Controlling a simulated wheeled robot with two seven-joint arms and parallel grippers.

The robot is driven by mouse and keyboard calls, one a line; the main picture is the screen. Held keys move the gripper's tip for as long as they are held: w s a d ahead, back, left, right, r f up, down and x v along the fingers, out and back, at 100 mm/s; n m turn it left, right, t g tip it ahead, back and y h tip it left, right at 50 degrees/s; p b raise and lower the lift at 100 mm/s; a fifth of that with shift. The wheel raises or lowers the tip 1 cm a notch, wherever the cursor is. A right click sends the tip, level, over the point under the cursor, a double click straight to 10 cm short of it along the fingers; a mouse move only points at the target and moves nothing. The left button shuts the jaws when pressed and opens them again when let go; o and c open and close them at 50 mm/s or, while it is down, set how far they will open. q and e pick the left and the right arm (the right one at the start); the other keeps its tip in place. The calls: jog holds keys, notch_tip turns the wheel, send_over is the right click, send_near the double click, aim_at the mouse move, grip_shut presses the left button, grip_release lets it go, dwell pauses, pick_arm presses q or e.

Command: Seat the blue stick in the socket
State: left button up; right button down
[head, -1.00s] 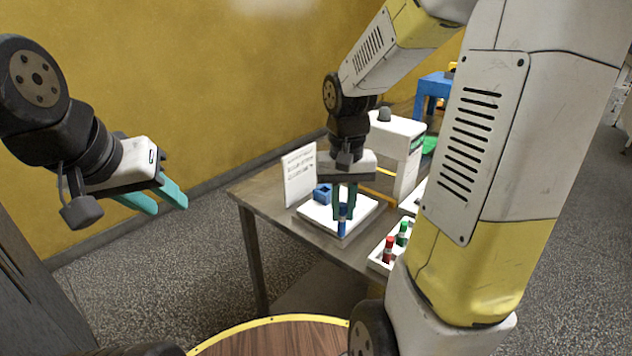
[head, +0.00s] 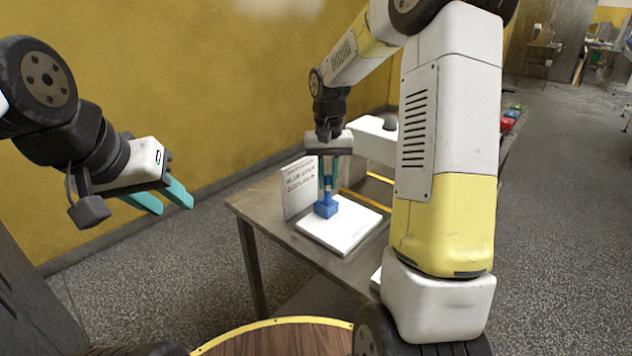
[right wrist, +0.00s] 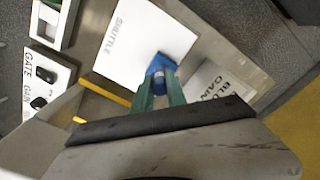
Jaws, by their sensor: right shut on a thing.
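My right gripper (head: 328,180) is shut on the blue stick (head: 327,184), which stands roughly upright between the teal fingers. The blue socket (head: 325,209) is a small block on a white plate (head: 348,232). The stick's lower end is at the socket's top; I cannot tell how far it is inside. In the right wrist view the gripper (right wrist: 160,88) holds the stick (right wrist: 159,83) against the socket (right wrist: 165,63), on the plate marked "SHUTTLE" (right wrist: 125,45). My left gripper (head: 168,198) is open and empty, left of the table.
A white sign (head: 299,188) stands behind the socket. A white machine (head: 372,142) stands at the back of the table (head: 262,206). In the right wrist view a box marked "GATE" (right wrist: 45,85) lies left of the plate. My right arm hides the table's right part.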

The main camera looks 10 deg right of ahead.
aim_at(327, 189)
jog(key=shift+w, duration=0.3)
jog(key=shift+f, duration=1.8)
jog(key=shift+f, duration=0.15)
jog(key=c, duration=1.3)
grip_release()
jog(key=shift+c, duration=0.2)
